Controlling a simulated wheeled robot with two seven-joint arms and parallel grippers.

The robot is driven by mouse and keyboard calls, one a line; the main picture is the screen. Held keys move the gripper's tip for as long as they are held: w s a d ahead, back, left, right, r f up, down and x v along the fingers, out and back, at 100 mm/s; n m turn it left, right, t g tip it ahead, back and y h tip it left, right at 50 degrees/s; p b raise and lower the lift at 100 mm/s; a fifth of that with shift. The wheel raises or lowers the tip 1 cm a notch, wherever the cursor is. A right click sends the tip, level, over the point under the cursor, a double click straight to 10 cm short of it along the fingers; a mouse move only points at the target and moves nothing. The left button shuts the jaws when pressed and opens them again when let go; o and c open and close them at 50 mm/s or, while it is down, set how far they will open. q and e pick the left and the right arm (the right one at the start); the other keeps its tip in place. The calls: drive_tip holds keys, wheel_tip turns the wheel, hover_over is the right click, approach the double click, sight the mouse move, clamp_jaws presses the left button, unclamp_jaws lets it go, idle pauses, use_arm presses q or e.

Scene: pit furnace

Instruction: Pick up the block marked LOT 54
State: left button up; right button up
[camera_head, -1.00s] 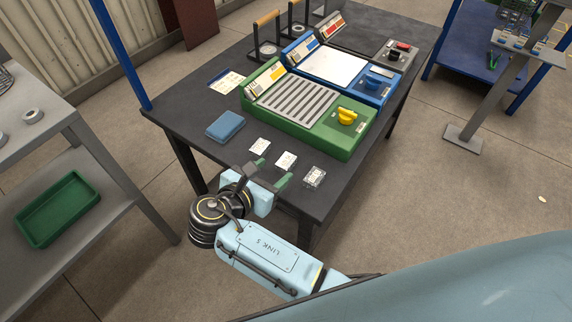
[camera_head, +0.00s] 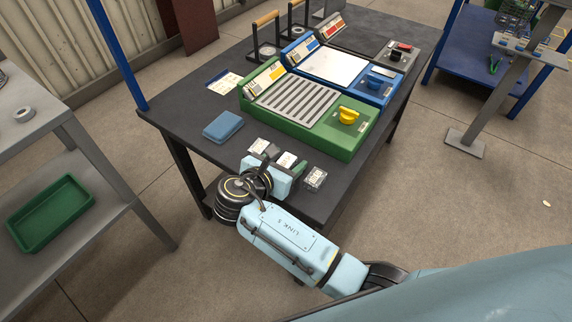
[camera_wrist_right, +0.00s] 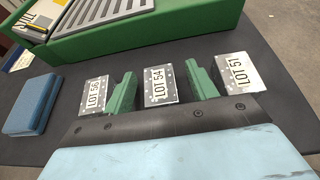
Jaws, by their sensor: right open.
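The block marked LOT 54 (camera_wrist_right: 161,87) is a small grey block with a white label, lying on the dark table. In the head view LOT 54 (camera_head: 287,159) shows partly behind my right gripper (camera_head: 285,163). My left gripper is not in view.
A green machine (camera_head: 335,134) with a grille and yellow knob stands just behind the blocks. A blue box (camera_head: 223,127) lies left of them. A blue machine (camera_head: 372,84) stands farther back. The table's front edge passes under my right arm.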

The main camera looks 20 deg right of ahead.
clamp_jaws()
idle(0.4)
drive_tip(key=shift+r, duration=0.1)
